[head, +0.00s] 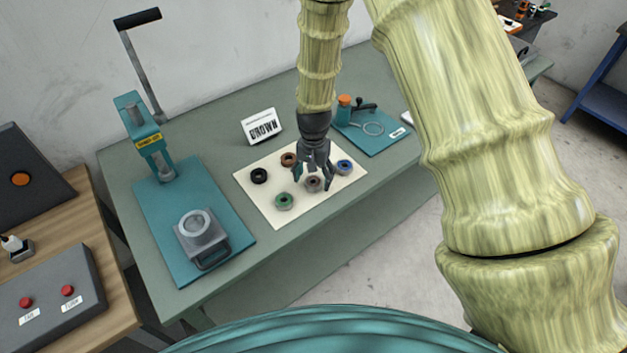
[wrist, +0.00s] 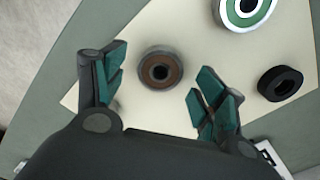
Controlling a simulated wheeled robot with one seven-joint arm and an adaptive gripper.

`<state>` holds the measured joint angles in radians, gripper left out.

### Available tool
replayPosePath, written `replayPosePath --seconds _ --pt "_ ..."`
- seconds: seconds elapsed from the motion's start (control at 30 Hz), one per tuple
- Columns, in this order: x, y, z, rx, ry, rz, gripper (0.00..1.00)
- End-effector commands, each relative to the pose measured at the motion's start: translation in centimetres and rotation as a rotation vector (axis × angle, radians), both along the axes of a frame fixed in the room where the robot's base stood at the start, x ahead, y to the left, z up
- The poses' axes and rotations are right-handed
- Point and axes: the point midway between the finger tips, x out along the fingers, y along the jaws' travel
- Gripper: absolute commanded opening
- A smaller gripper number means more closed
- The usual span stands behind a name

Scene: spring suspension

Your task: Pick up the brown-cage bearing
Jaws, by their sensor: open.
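The brown-cage bearing (head: 313,184) lies flat on the cream mat (head: 262,204), with a grey outer ring, a brown band and a dark centre. It also shows in the wrist view (wrist: 160,53), between my spread fingers and clear of both. My gripper (head: 312,178) points down over this bearing in the head view, open and empty. Its teal finger pads (wrist: 160,78) stand to the left and right of the bearing in the wrist view. The gripper partly covers the bearing in the head view.
Around it on the mat are a green bearing (head: 284,201), a black ring (head: 259,175), a copper-brown ring (head: 288,159) and a blue bearing (head: 344,167). A white sign (head: 262,127) stands behind. A teal lever press (head: 150,140) stands left; a teal board (head: 385,138) lies right.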

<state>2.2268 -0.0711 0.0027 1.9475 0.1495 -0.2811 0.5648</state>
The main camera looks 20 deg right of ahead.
Motion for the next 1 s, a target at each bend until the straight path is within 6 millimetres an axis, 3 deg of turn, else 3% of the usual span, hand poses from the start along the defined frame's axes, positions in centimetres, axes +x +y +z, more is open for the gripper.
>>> replayPosePath --seconds 0.47,0.77,1.0 --pt "-0.04 0.01 -1.29 0.000 0.000 0.000 0.71" --pt "-0.03 0.01 -1.27 0.000 0.000 0.001 0.18" --pt "-0.02 0.01 -1.24 0.000 0.000 0.001 0.16"
